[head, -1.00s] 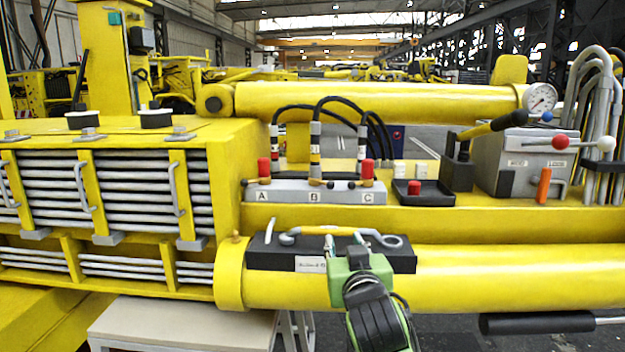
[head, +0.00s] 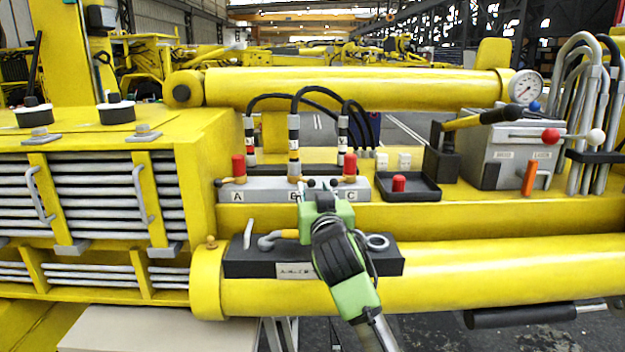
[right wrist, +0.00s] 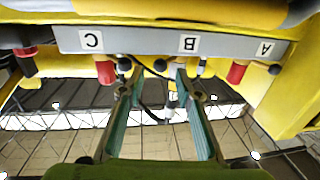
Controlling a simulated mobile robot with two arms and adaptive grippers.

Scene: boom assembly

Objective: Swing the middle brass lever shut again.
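The grey valve block (head: 265,192) lies on the yellow boom, with ports marked A, B and C. It also shows upside down in the right wrist view (right wrist: 140,41). The middle lever by B (head: 308,183) is partly hidden by my gripper in the head view. In the wrist view a black lever knob (right wrist: 160,65) lies between my fingertips, with the lever's brass part hard to make out. My right gripper (head: 310,188) is open in front of the block near B; its parted fingers also show in the wrist view (right wrist: 153,82). My left gripper is out of view.
Red caps (head: 238,165) and black hoses (head: 320,95) stand close behind the levers. A small black tray with a red piece (head: 398,184) lies to the right.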

